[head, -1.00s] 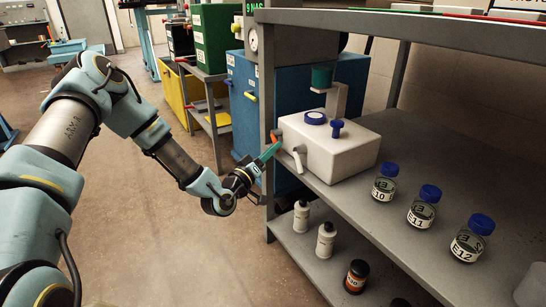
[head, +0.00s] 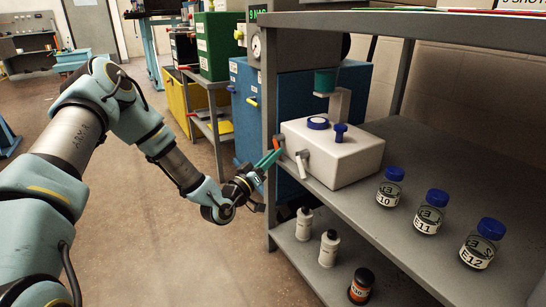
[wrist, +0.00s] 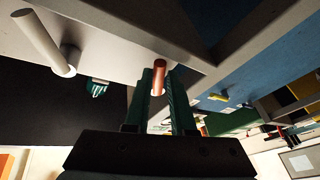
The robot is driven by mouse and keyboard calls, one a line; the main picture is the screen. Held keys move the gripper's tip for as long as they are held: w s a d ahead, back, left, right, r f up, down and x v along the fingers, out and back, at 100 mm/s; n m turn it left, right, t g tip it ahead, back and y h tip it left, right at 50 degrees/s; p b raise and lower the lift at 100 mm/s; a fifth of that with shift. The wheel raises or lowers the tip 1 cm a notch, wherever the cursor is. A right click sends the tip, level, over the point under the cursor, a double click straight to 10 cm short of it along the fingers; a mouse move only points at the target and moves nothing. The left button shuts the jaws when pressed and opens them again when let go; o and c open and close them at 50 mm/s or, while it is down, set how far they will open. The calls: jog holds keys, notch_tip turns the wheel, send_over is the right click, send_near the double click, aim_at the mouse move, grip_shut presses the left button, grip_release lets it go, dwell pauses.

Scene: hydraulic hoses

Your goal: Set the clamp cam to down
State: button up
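The white box (head: 335,160) stands on the shelf and has two levers on its side. An orange lever (head: 276,140), copper-coloured in the wrist view (wrist: 158,77), is likely the clamp cam; the labels cannot be read. My gripper (head: 274,159) is at the box's left side, by this lever. In the wrist view its two green fingers (wrist: 159,80) are apart, with the copper lever between their tips. Contact cannot be told. The pale grey lever (head: 302,164) hangs tilted downward beside it and shows at upper left in the wrist view (wrist: 45,42).
The box carries a blue cap (head: 318,123) and a blue knob (head: 340,131) on top. Several blue-capped jars, including E11 (head: 430,212), stand to its right. A shelf post (head: 268,100) rises close to my gripper. White bottles (head: 328,248) stand below. Floor at left is clear.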

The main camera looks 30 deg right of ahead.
jog(key=o, duration=0.3)
jog(key=shift+o, duration=0.2)
jog(key=p+v, duration=0.1)
jog(key=v, duration=0.9)
jog(key=shift+s+a+p, duration=0.2)
jog(key=shift+a+p, duration=0.1)
jog(key=shift+a, duration=0.05)
jog(key=shift+f, duration=0.15)
